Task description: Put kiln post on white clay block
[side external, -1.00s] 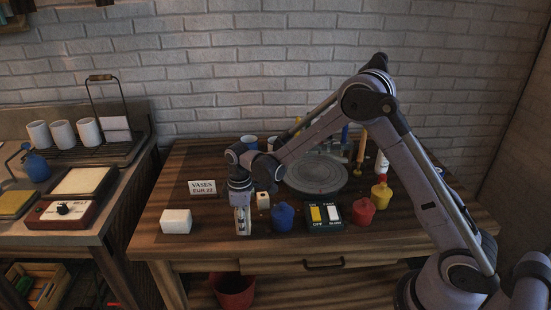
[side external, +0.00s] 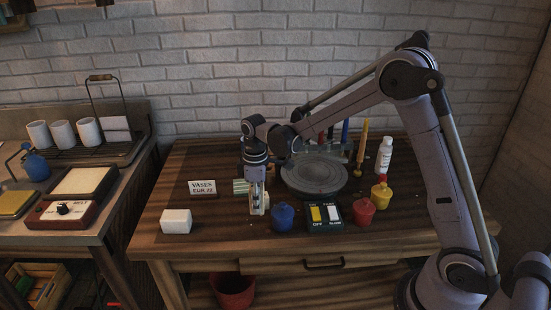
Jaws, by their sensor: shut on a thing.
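The white clay block (side external: 176,221) lies on the wooden table at the front left, its top bare. The kiln post (side external: 264,204), a small cream piece, is at my gripper's fingertips and is partly hidden by them. My gripper (side external: 257,207) points straight down and is shut on the kiln post, to the right of the clay block and left of the blue pot. I cannot tell whether the post still touches the table.
A blue pot (side external: 283,217) stands close on the right, beside a switch box (side external: 325,217), with a red pot (side external: 364,212) beyond. A grey wheel (side external: 314,176) is behind. A VASES sign (side external: 202,188) stands behind the clay block. Table between post and block is clear.

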